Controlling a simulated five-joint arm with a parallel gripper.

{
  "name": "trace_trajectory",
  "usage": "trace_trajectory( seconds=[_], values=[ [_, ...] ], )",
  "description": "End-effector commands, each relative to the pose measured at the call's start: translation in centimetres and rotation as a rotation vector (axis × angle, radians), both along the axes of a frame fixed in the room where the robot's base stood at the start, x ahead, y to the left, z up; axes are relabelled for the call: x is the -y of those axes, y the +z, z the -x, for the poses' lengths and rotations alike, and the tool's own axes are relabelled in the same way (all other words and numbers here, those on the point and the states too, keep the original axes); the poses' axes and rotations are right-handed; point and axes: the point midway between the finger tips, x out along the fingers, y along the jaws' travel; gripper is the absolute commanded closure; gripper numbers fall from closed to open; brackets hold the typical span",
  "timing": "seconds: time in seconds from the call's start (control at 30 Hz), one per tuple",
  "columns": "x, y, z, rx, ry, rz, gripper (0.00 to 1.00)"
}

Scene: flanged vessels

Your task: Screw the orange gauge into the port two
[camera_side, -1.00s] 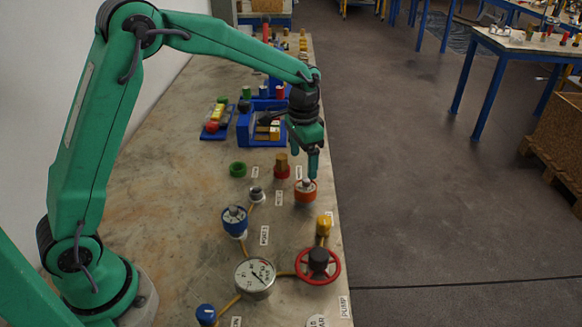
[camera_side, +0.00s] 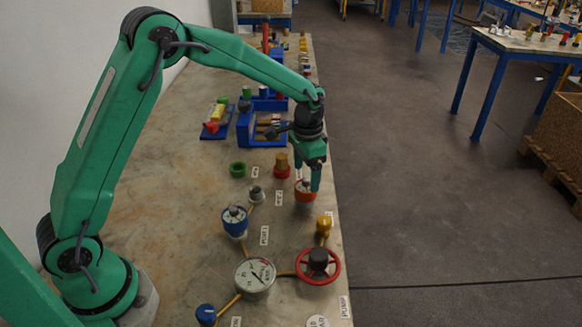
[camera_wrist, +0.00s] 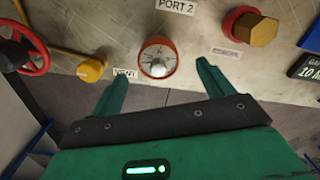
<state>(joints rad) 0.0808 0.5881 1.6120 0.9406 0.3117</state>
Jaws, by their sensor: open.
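The orange gauge (camera_side: 304,197) stands upright near the right edge of the bench. In the wrist view its white dial and orange rim (camera_wrist: 157,57) face me. My gripper (camera_side: 307,183) is low over the gauge, pointing down. In the wrist view my gripper (camera_wrist: 162,69) is open, one finger on each side of the gauge and apart from it. A PORT 2 label (camera_wrist: 177,6) is just beyond the gauge. I cannot tell which fitting is port two; the gauge's underside is hidden.
A brass hex plug on a red base (camera_side: 281,167) stands close behind the gauge. A blue gauge (camera_side: 235,217), yellow handle (camera_side: 324,224), red handwheel (camera_side: 318,264) and large dial (camera_side: 255,277) stand nearer. A blue holder (camera_side: 262,127) is farther back. The bench's left side is mostly clear.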

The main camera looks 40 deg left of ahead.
Motion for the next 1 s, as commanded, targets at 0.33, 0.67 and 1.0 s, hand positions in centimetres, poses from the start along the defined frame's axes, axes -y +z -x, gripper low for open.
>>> trace_trajectory(
  seconds=[0.33,0.67,1.0],
  values=[
    [0.2,-3.4,0.2,-0.003,0.000,0.000,0.20],
    [0.2,-5.1,0.2,-0.001,0.000,0.000,0.20],
    [0.2,-5.1,0.2,-0.001,0.000,0.000,0.20]
  ],
)
